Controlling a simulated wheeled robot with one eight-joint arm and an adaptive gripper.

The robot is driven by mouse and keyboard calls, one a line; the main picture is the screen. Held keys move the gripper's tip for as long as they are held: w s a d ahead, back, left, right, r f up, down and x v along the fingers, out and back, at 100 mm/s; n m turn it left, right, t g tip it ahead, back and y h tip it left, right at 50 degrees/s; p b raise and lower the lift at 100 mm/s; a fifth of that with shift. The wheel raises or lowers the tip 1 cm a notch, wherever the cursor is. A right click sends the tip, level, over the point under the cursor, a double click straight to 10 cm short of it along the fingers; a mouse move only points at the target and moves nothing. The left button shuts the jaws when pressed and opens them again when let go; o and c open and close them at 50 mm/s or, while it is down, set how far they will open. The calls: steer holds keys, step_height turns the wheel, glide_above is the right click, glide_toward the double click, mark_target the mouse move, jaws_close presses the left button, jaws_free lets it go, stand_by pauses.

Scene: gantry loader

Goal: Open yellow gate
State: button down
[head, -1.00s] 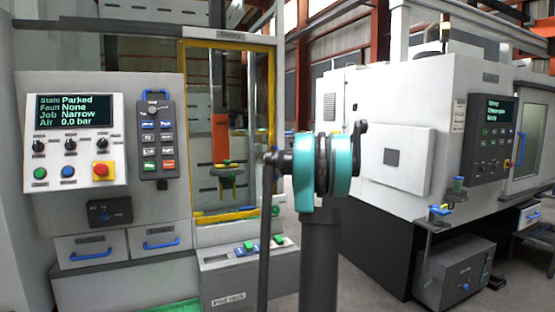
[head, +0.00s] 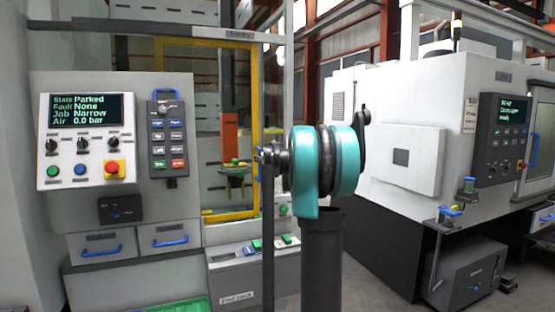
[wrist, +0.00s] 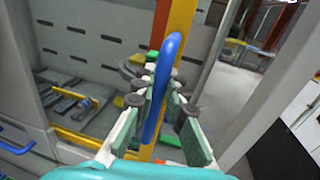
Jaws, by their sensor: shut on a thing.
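The yellow gate (head: 246,95) is a yellow-framed clear panel on the front of the gantry cell, left of centre in the head view. A gap shows between its right post and the cell's grey post, so it stands partly open. In the wrist view its yellow post (wrist: 181,32) runs behind the upright blue handle (wrist: 160,90). My gripper (wrist: 164,100) is shut on this handle, with finger pads on both sides. In the head view my own teal arm joint hides most of the gripper and handle.
A control panel (head: 86,140) reads Parked, fault None, with a dark pendant (head: 166,135) beside it. Drawers (head: 100,244) and a pad rack (head: 236,298) lie below. A white machine (head: 415,110) stands right, with a grey box (head: 468,275) on the floor before it.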

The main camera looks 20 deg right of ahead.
mark_target(197, 161)
steer(key=a, duration=2.5)
steer(key=shift+s, duration=0.4)
steer(key=shift+d, duration=0.1)
steer(key=c, duration=1.6)
jaws_free()
steer(key=shift+o, duration=0.2)
steer(key=shift+s, duration=0.1)
steer(key=v, duration=1.1)
steer(key=shift+s, duration=0.4)
steer(key=shift+d, duration=0.15)
